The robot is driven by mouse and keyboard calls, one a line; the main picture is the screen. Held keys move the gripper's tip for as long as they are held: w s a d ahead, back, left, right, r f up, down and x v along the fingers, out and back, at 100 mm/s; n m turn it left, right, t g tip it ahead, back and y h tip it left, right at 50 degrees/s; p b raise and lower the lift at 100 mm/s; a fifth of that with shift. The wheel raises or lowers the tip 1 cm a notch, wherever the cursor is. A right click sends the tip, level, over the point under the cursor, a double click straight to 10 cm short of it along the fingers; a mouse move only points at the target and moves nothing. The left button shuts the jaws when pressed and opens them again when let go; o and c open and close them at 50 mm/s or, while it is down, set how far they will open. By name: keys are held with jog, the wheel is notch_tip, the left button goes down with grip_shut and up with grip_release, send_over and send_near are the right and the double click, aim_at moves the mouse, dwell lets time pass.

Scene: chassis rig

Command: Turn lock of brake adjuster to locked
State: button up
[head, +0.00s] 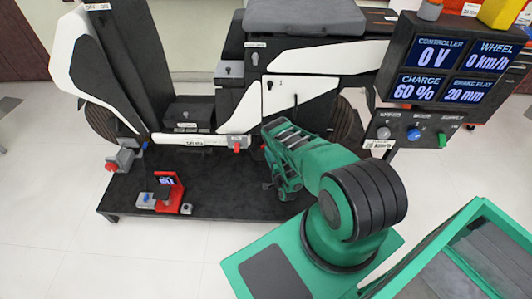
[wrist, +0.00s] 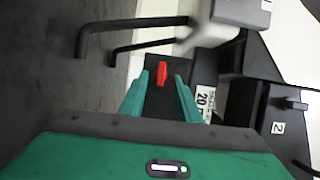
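A small red tab (wrist: 162,72), which looks like the lock of the brake adjuster, shows in the wrist view on a dark part of the rig. My gripper (wrist: 160,82) is open, with one green finger on each side of the tab. I cannot tell whether the fingers touch it. A white label reading 20 (wrist: 205,101) is beside the right finger. In the head view my green gripper (head: 283,188) is low beside the scooter chassis, and my arm hides the adjuster there. The display panel (head: 445,70) reads brake play 20 mm.
Two dark bent bars (wrist: 130,24) lie beyond the fingers in the wrist view. The white and black scooter chassis (head: 300,95) stands on a dark platform (head: 235,190). A red gauge (head: 170,191) stands at the platform's front left. Coloured knobs (head: 413,133) sit below the display.

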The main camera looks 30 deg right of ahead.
jog(key=shift+x, duration=1.25)
jog(key=shift+c, duration=0.6)
grip_shut()
jog(key=shift+n, duration=0.3)
jog(key=n+g+h, duration=0.1)
jog(key=n+g, duration=0.1)
jog(key=n, duration=0.2)
jog(key=n+g+h, duration=0.1)
jog(key=n+g, duration=0.1)
jog(key=n, duration=0.2)
jog(key=a+r+n+g+h, duration=0.1)
jog(key=n+g, duration=0.1)
jog(key=n, duration=0.2)
jog(key=shift+w+n+h, duration=0.3)
jog(key=shift+r, duration=0.1)
